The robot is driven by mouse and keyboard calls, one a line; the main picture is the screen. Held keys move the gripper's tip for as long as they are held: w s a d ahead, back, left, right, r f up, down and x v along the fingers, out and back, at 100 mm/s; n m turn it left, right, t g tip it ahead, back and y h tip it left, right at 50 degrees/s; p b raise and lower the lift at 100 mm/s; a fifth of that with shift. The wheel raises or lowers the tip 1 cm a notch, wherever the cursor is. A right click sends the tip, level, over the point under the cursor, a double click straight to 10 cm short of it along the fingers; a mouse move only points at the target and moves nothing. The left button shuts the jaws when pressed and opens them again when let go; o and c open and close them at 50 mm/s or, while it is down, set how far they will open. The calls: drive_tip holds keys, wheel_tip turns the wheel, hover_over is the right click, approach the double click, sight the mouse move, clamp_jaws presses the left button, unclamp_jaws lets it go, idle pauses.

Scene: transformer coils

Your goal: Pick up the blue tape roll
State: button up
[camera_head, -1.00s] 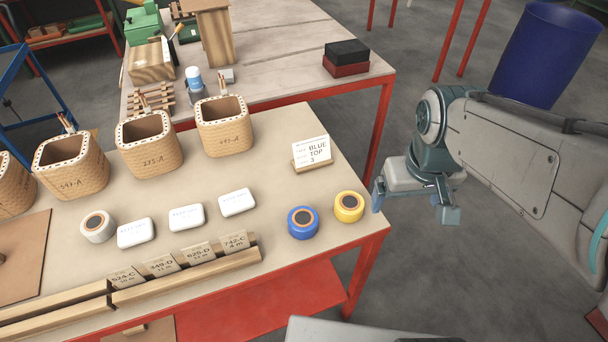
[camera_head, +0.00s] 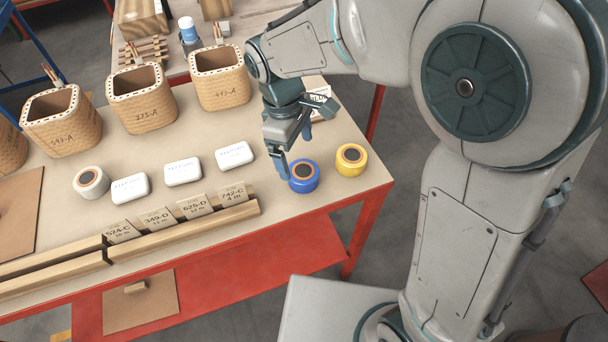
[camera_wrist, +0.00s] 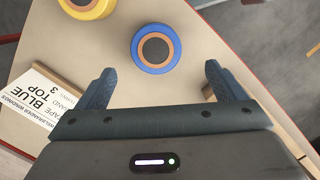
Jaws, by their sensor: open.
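The blue tape roll (camera_head: 304,176) lies flat on the table near its right front corner, left of the yellow roll. It also shows in the wrist view (camera_wrist: 137,51), beyond my fingertips and nearly midway between them. My gripper (camera_head: 296,152) is above the table, just behind and left of the blue roll in the head view. In the wrist view its two fingers (camera_wrist: 158,82) are apart with nothing between them. The gripper and the roll do not appear to touch.
The yellow tape roll (camera_head: 351,159) is close to the right of the blue one. White boxes (camera_head: 235,155) and a white roll (camera_head: 91,182) lie left. Wooden rails with tags (camera_head: 185,224) run along the front. Coil baskets (camera_head: 220,78) stand behind.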

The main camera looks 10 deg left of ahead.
sight(302, 170)
drive_tip(key=f, duration=0.2)
drive_tip(key=d+f, duration=0.1)
drive_tip(key=f, duration=0.4)
drive_tip(key=shift+w+d+f, duration=0.15)
drive_tip(key=shift+f, duration=0.15)
drive_tip(key=c, duration=1.1)
drive_tip(key=shift+r, duration=0.1)
